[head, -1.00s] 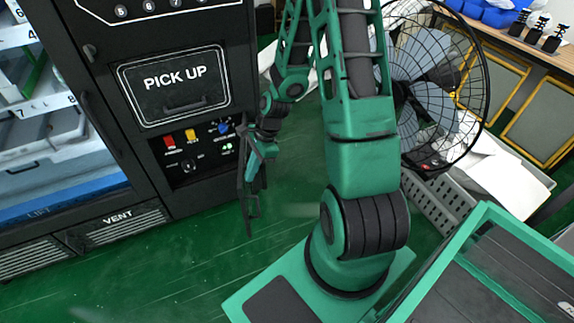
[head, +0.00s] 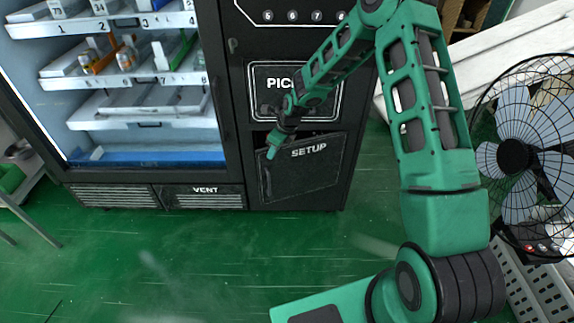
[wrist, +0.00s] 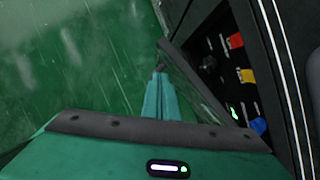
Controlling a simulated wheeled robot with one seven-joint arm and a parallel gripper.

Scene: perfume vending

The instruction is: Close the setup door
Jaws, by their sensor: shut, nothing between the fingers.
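The setup door (head: 306,166) is a dark panel lettered "SETUP", low on the black vending machine under the pick-up flap. It is swung most of the way in. In the wrist view the door (wrist: 195,82) stands ajar, and the control panel (wrist: 235,75) with red, yellow and blue switches shows through the gap. My gripper (head: 270,153) is shut and empty at the outer face of the door, near its upper left. In the wrist view its teal fingers (wrist: 156,92) lie along the door's outer side; I cannot tell whether they touch it.
The pick-up flap (head: 296,90) is partly hidden behind my arm. Left of it is a glass-fronted case with shelves (head: 140,110) and a vent (head: 205,197) below. A fan (head: 518,155) stands at the right. The green floor (head: 190,250) before the machine is clear.

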